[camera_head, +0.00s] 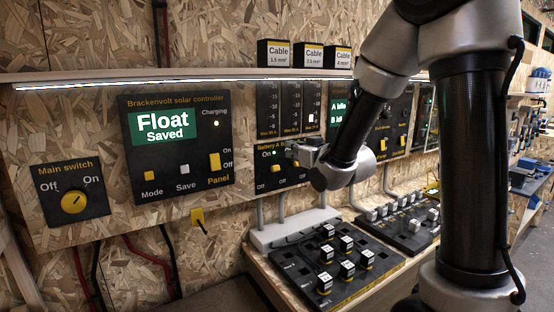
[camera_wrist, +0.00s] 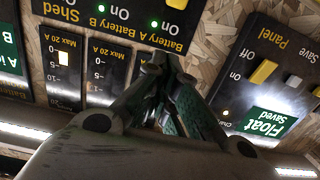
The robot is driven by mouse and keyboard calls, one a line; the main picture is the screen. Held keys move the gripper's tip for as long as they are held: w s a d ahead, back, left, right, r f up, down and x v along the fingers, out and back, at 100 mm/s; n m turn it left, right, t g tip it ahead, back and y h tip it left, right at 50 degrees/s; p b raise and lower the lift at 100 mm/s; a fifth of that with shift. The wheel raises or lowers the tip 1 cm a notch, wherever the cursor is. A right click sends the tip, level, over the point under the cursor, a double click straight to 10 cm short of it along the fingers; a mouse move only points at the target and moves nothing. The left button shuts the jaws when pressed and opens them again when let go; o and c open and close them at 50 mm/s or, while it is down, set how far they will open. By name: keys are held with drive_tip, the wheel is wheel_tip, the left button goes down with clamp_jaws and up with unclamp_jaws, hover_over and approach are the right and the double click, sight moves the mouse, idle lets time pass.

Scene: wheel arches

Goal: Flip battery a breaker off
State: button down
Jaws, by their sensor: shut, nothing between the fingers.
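The battery breaker panel (camera_head: 278,180) is a black box on the wall, partly hidden by my gripper and wrist. The yellow battery A breaker lever (camera_head: 275,168) sits between the On and Off labels, under a lit green light. In the wrist view, turned upside down, the lever (camera_wrist: 176,4) shows only at the top edge, with a green light by its On label. My gripper (camera_head: 291,152) is shut and empty, close in front of the panel's upper part, near the lever. Its tips (camera_wrist: 156,62) lie over the panel's label edge. I cannot tell whether they touch.
The solar controller (camera_head: 170,190) is left of the breaker panel, with its yellow Panel switch (camera_head: 214,160). The main switch (camera_head: 73,201) is further left. Black gauges stand above the breakers. Below, a tray (camera_head: 318,292) holds several small blocks on the bench.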

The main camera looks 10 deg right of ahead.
drive_tip(key=shift+w, duration=0.1)
hover_over(273, 169)
drive_tip(key=w+d, duration=0.1)
drive_tip(key=w, duration=0.1)
drive_tip(key=shift+d+f, duration=0.1)
drive_tip(key=shift+f, duration=0.45)
drive_tip(key=shift+s+d+f, duration=0.15)
drive_tip(key=shift+s+f, duration=0.25)
drive_tip(key=shift+f, duration=0.25)
drive_tip(key=shift+s+d+f, duration=0.1)
drive_tip(key=shift+s+f, duration=0.25)
drive_tip(key=shift+f, duration=0.25)
drive_tip(key=shift+s+f, duration=0.25)
drive_tip(key=shift+f, duration=0.25)
